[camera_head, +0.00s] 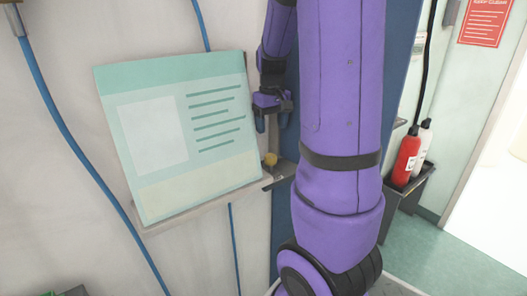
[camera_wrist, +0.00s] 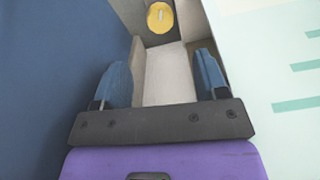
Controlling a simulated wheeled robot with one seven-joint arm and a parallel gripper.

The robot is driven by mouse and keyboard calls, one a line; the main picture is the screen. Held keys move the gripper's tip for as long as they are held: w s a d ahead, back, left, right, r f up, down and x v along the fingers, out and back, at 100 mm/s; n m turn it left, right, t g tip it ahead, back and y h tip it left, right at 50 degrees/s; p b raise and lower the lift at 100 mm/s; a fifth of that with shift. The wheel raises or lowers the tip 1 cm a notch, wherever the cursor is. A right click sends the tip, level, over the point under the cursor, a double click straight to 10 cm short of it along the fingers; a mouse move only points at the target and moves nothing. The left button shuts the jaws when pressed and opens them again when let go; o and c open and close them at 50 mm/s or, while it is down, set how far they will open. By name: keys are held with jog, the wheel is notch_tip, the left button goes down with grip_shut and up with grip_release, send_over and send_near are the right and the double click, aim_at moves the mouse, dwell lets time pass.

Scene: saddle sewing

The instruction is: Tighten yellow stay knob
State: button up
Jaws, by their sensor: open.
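The yellow stay knob (camera_head: 270,159) sits at the right end of the shelf, beside the lower right corner of the green panel. In the wrist view the knob (camera_wrist: 160,17) shows at the top centre, beyond the fingertips, with a small pale mark on its face. My gripper (camera_head: 272,122) is above the knob in the head view and apart from it. In the wrist view my gripper (camera_wrist: 162,82) has its two blue fingers spread, with nothing between them. Part of the knob's mount is hidden from the head camera.
The green and white panel (camera_head: 180,130) leans on a narrow shelf (camera_head: 205,211) left of my arm. A blue surface (camera_wrist: 45,80) lies close on the gripper's left in the wrist view. Blue hoses (camera_head: 65,125) hang on the wall. Red and white bottles (camera_head: 407,158) stand far right.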

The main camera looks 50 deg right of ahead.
aim_at(270, 155)
jog(key=f, duration=1.1)
jog(key=shift+w+d, duration=0.1)
jog(key=shift+w, duration=0.15)
jog(key=shift+r, duration=0.1)
jog(key=c, duration=0.9)
